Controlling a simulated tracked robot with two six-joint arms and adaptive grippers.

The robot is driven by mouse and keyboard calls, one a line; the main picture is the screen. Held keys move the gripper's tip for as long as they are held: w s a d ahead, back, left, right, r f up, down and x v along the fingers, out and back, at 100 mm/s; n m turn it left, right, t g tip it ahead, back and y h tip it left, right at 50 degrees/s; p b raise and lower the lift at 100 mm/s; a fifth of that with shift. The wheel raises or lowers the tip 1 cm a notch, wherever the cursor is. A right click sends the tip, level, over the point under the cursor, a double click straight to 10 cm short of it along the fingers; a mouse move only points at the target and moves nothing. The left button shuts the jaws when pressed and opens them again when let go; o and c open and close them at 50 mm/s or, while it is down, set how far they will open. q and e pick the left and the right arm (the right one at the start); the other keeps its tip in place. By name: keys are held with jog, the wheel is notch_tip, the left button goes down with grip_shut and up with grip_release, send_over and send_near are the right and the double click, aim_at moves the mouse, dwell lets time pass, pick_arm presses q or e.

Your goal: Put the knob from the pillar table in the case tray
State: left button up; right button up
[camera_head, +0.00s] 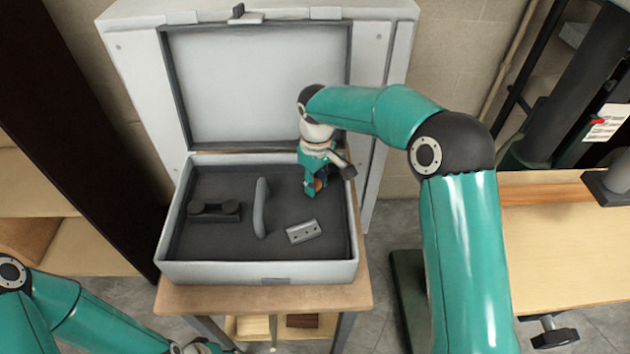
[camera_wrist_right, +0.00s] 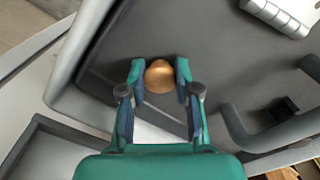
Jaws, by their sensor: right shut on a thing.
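My right gripper (camera_head: 316,190) points down inside the back right part of the open grey case (camera_head: 230,272). It is shut on a round copper-brown knob (camera_wrist_right: 160,76), which sits between the two fingertips in the right wrist view. In the head view the knob is mostly hidden by the fingers. The dark tray floor (camera_head: 215,243) of the case lies under it; I cannot tell whether the knob touches it. My left gripper (camera_head: 200,347) shows only in part at the bottom edge of the head view, below the case. The pillar table is not clearly identifiable.
A dark two-lobed piece (camera_head: 214,209), an upright grey handle (camera_head: 261,208) and a light block with holes (camera_head: 303,232) are in the case. The open lid (camera_head: 255,85) stands behind. A wooden bench (camera_head: 550,230) is at right, a shelf (camera_head: 35,185) at left.

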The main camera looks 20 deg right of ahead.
aim_at(316, 183)
jog(key=shift+f, duration=0.2)
jog(key=o, duration=0.7)
jog(key=shift+r, duration=0.1)
jog(key=shift+o, duration=0.2)
notch_tip(316, 183, up, 12)
jog(key=shift+r, duration=0.15)
